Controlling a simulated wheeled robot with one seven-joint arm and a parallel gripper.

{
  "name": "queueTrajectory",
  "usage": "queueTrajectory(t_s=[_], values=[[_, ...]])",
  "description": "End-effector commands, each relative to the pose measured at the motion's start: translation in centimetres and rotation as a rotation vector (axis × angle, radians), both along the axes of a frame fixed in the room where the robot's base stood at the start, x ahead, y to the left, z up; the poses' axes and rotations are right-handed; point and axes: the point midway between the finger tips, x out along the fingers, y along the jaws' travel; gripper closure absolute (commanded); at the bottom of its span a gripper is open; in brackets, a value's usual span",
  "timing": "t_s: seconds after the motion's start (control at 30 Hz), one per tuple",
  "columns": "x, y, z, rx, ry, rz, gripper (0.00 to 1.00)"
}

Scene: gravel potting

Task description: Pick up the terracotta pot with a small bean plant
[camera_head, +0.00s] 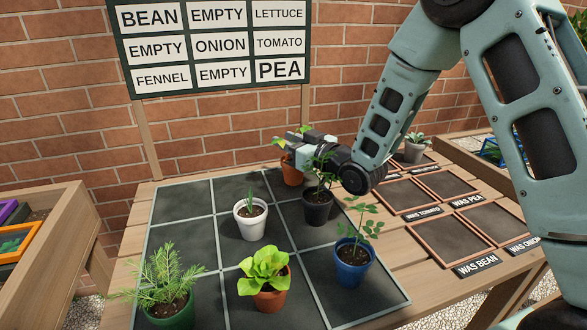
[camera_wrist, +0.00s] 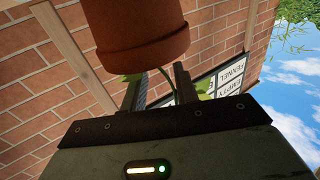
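The terracotta pot with a small leafy plant (camera_head: 291,173) is at the back right of the dark grid, partly behind my gripper. Whether its base rests on the grid is hard to tell. My gripper (camera_head: 293,143) is level with the plant, just above the pot's rim. In the upside-down wrist view, the terracotta pot (camera_wrist: 138,30) fills the top middle. There the fingers of my gripper (camera_wrist: 158,90) stand apart, with a thin green stem between them. Green leaves show beside and behind the fingers. I see no finger closed on the pot.
A black pot (camera_head: 317,212) with a leafy plant stands close in front of my gripper. White (camera_head: 250,225), blue (camera_head: 351,265), green (camera_head: 170,314) and lettuce-filled terracotta (camera_head: 271,296) pots stand nearer. A label board (camera_head: 219,102) is behind. Framed squares (camera_head: 449,235) lie right.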

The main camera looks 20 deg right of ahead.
Motion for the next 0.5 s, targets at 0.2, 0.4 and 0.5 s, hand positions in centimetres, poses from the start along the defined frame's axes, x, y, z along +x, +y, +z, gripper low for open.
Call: queueTrajectory(t_s=[0.2, 0.4, 0.5], values=[[0.14, 0.11, -0.02, 0.0, 0.001, 0.0, 0.7], [0.12, 0.1, -0.02, 0.0, 0.001, 0.0, 1.0], [0.13, 0.1, 0.02, 0.0, 0.0, 0.001, 1.0]])
